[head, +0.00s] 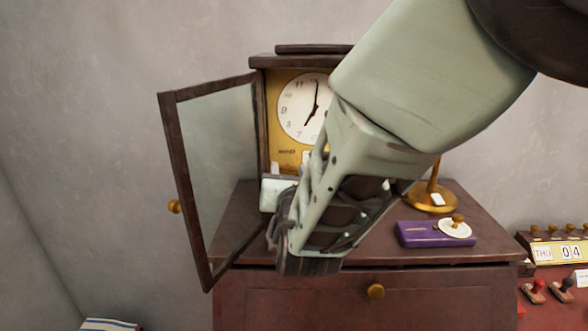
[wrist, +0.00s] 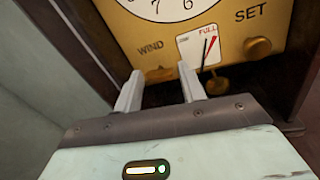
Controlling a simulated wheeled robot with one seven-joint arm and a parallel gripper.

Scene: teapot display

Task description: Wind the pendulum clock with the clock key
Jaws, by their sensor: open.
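The pendulum clock (head: 302,105) stands on a dark cabinet, its glass door (head: 215,180) swung open to the left. Its gold lower panel (wrist: 250,60) fills the wrist view, with WIND and SET labels and a small gauge (wrist: 205,47) marked FULL, with a dark needle and a red one. A small brass piece (wrist: 158,74) shows below WIND, between my fingertips; I cannot tell whether it is the clock key. My gripper (wrist: 160,82) is open in front of the panel, its fingers apart. In the head view my arm hides the clock's lower right.
The cabinet top (head: 370,242) also bears a purple box (head: 420,235) with a white disc and brass knob, and a brass stand (head: 428,198). The open door's frame (head: 184,190) stands left of my gripper. A calendar (head: 560,252) sits at the far right.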

